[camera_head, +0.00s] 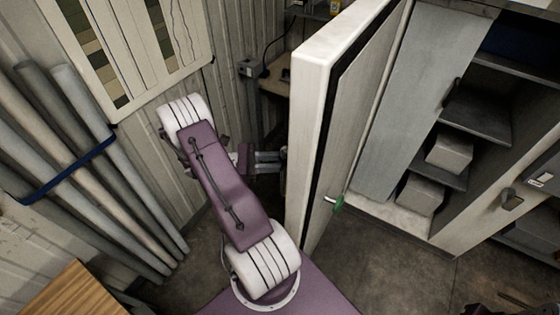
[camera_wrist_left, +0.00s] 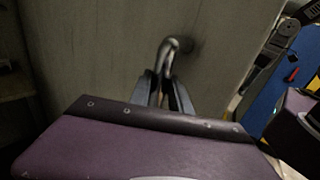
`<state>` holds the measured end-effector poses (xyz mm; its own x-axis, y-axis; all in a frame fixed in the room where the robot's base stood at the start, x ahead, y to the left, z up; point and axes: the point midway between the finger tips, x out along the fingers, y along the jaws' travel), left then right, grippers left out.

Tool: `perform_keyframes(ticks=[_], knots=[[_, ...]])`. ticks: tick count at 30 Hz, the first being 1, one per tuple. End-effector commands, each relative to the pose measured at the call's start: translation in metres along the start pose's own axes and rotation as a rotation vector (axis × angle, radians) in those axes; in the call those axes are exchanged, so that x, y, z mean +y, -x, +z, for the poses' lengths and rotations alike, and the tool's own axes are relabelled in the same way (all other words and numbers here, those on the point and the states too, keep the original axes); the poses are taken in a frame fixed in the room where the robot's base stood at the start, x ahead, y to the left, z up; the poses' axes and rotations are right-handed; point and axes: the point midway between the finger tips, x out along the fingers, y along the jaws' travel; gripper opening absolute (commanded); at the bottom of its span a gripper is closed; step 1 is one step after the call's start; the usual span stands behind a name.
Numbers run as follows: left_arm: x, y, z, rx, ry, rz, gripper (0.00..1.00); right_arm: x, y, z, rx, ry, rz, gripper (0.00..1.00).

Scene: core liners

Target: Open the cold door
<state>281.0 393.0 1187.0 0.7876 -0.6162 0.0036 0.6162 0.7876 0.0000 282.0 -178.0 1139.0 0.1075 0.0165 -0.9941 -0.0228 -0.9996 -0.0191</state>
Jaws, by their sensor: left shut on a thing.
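The cold door (camera_head: 312,110) is a thick white slab that stands swung open in the middle of the head view. A green knob (camera_head: 337,203) sits on its inner face. My left arm reaches to the door's outer face, on the left, and its gripper (camera_head: 270,162) is at that face, partly hidden by the door's edge. In the left wrist view the gripper's fingers (camera_wrist_left: 167,88) are shut on a curved metal handle (camera_wrist_left: 169,46) on the grey door face (camera_wrist_left: 100,50). My right gripper is not in view.
Right of the door is an opening with a pale sill (camera_head: 395,215), and shelves hold grey boxes (camera_head: 450,152). Long grey tubes (camera_head: 120,180) with a blue strap lean at the left wall. A wooden top (camera_head: 75,292) is at lower left. The floor (camera_head: 385,265) right of the door looks clear.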

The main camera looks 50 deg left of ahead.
Motion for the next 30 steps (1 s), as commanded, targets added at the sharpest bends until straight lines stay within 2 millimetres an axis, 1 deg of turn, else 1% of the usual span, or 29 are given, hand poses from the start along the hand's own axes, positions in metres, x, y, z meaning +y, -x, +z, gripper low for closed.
perform_keyframes(ticks=[5, 6, 7, 8, 17, 20, 24, 27, 30], knots=[[0.002, 0.0, 0.001, -0.001, -0.002, 0.004, 0.0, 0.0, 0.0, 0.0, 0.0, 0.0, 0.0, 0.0], [0.002, 0.0, 0.001, -0.001, -0.003, 0.004, 0.35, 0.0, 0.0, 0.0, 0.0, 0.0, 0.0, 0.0], [0.001, 0.0, 0.001, -0.001, -0.003, 0.003, 0.43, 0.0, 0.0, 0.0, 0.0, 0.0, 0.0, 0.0], [0.001, 0.0, 0.001, -0.001, -0.002, 0.003, 0.45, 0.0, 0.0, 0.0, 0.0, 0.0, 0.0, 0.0], [0.001, 0.002, 0.0, 0.0, -0.002, 0.002, 0.45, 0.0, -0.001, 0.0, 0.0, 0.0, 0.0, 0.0], [0.002, 0.015, -0.003, 0.0, -0.005, 0.004, 0.45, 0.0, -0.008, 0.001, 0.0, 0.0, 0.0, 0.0], [0.003, 0.047, -0.005, 0.002, -0.006, 0.004, 0.45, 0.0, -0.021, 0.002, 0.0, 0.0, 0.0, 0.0], [0.003, 0.067, -0.005, 0.004, -0.003, 0.004, 0.45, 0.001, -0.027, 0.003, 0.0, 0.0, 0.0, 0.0], [0.003, 0.081, -0.003, 0.002, -0.002, 0.003, 0.45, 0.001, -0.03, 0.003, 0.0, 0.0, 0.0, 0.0]])
